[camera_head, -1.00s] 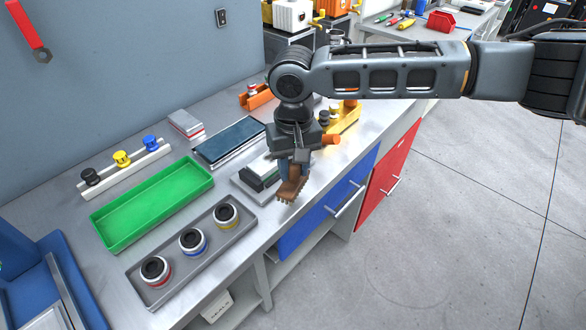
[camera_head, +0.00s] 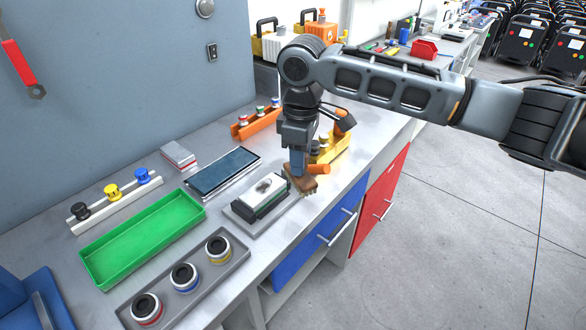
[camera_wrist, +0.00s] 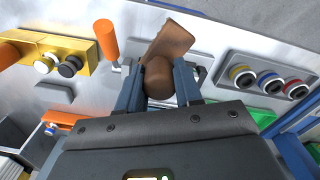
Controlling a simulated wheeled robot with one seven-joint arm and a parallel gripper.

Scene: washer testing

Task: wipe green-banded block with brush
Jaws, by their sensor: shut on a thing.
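My gripper (camera_head: 298,166) is shut on the brown wooden brush (camera_head: 303,183), which points down with its bristles below. In the wrist view the fingers (camera_wrist: 158,88) clasp the rounded brush handle (camera_wrist: 159,77), and the brush head (camera_wrist: 170,44) extends beyond it. The block (camera_head: 273,183) has a white top with a dark smudge and dark sides; its green band is hard to make out. It sits on a grey fixture (camera_head: 237,217) at the bench's front edge. The brush is just right of the block, seemingly apart from it. The block is mostly hidden in the wrist view.
An orange handle (camera_head: 318,169) and yellow holder (camera_head: 337,150) stand close to the brush. A green tray (camera_head: 140,240), a grey tray of banded round parts (camera_head: 243,250) and a dark tablet-like panel (camera_head: 222,172) lie left of it. The blue drawer (camera_head: 310,240) is below.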

